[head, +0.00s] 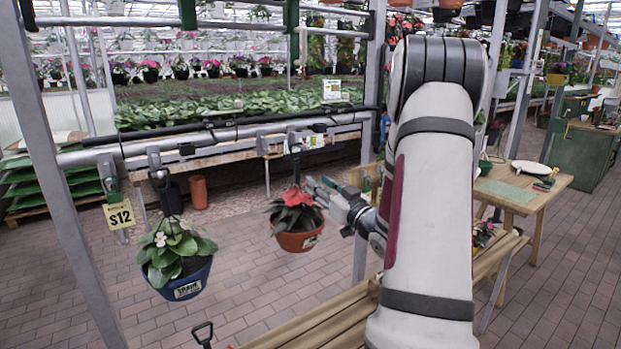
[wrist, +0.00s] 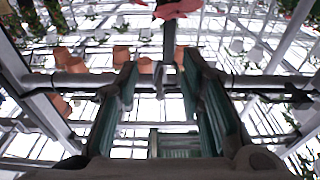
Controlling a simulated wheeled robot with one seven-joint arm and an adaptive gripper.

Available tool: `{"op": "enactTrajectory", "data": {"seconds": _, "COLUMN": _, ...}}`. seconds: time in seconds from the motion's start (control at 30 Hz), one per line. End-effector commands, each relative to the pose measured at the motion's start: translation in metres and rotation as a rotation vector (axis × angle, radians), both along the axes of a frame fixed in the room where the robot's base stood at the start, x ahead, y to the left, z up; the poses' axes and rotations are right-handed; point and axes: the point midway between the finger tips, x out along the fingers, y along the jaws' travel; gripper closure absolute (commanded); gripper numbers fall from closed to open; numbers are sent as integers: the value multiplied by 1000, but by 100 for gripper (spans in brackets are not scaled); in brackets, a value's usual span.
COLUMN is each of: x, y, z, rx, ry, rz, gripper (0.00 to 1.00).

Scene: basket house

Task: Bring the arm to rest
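My arm (head: 433,190) reaches forward down the right of the middle in the head view. My gripper (head: 325,190) is at its far end, just right of a terracotta hanging pot (head: 298,241) with a red-leaved plant (head: 297,205). In the picture the fingers overlap or border the plant's right side; I cannot tell whether they touch it. In the wrist view the two fingers of my gripper (wrist: 160,75) stand apart with nothing held between them. A reddish leaf or petal (wrist: 178,8) shows at the top edge, beyond the fingertips.
A blue hanging pot (head: 185,285) with a white flower hangs at left, near a metal post (head: 55,180) with a $12 tag (head: 118,215). A wooden slatted bench (head: 340,318) lies below my arm. A wooden table (head: 525,190) stands at right. Brick floor (head: 560,290) is open at lower right.

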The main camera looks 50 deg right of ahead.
Motion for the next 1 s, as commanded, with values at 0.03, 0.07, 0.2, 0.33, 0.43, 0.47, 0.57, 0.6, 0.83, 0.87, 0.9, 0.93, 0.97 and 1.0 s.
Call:
{"op": "enactTrajectory", "data": {"seconds": 0.03, "x": -6, "y": 1, "z": -1, "rx": 0, "ry": 1, "rz": -1, "gripper": 64}}
{"op": "enactTrajectory", "data": {"seconds": 0.07, "x": -9, "y": 2, "z": -1, "rx": 0, "ry": 1, "rz": -1, "gripper": 64}}
{"op": "enactTrajectory", "data": {"seconds": 0.2, "x": -17, "y": 4, "z": -2, "rx": 1, "ry": -1, "rz": 0, "gripper": 64}}
{"op": "enactTrajectory", "data": {"seconds": 0.33, "x": -18, "y": 5, "z": -2, "rx": 0, "ry": -1, "rz": 1, "gripper": 64}}
{"op": "enactTrajectory", "data": {"seconds": 0.43, "x": -18, "y": 5, "z": -2, "rx": 0, "ry": -1, "rz": 1, "gripper": 64}}
{"op": "enactTrajectory", "data": {"seconds": 0.47, "x": -17, "y": 5, "z": -2, "rx": -1, "ry": 0, "rz": 1, "gripper": 64}}
{"op": "enactTrajectory", "data": {"seconds": 0.57, "x": -10, "y": 10, "z": 2, "rx": -10, "ry": 26, "rz": -1, "gripper": 64}}
{"op": "enactTrajectory", "data": {"seconds": 0.6, "x": -4, "y": 14, "z": 5, "rx": -19, "ry": 50, "rz": -3, "gripper": 64}}
{"op": "enactTrajectory", "data": {"seconds": 0.83, "x": 38, "y": 62, "z": 32, "rx": -77, "ry": 281, "rz": -60, "gripper": 64}}
{"op": "enactTrajectory", "data": {"seconds": 0.87, "x": 41, "y": 70, "z": 35, "rx": -82, "ry": 314, "rz": -69, "gripper": 64}}
{"op": "enactTrajectory", "data": {"seconds": 0.9, "x": 43, "y": 81, "z": 40, "rx": -87, "ry": 355, "rz": -80, "gripper": 64}}
{"op": "enactTrajectory", "data": {"seconds": 0.93, "x": 44, "y": 90, "z": 44, "rx": -88, "ry": 384, "rz": -89, "gripper": 64}}
{"op": "enactTrajectory", "data": {"seconds": 0.97, "x": 45, "y": 99, "z": 48, "rx": -88, "ry": 413, "rz": -98, "gripper": 64}}
{"op": "enactTrajectory", "data": {"seconds": 1.0, "x": 44, "y": 111, "z": 52, "rx": -86, "ry": 453, "rz": -108, "gripper": 64}}
